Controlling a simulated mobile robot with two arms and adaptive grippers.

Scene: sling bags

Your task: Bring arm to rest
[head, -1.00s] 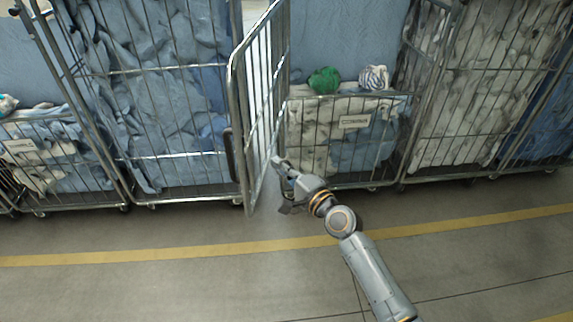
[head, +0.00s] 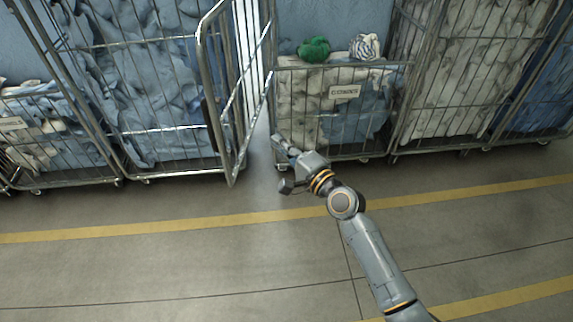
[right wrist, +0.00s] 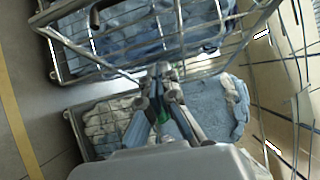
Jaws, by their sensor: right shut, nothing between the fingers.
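My right arm (head: 375,265) reaches up from the lower right in the head view. Its gripper (head: 277,142) is shut and empty, in front of the lower left corner of the middle cage trolley (head: 345,62). In the right wrist view the gripper (right wrist: 160,72) has its fingers together, with the cages beyond. My left gripper is not in view.
The left cage trolley (head: 130,132), full of blue cloth, has its barred door (head: 240,95) swung open, just left of my gripper. A green bundle (head: 314,49) and a striped bundle (head: 364,46) lie on the middle load. The floor (head: 180,270) in front is clear.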

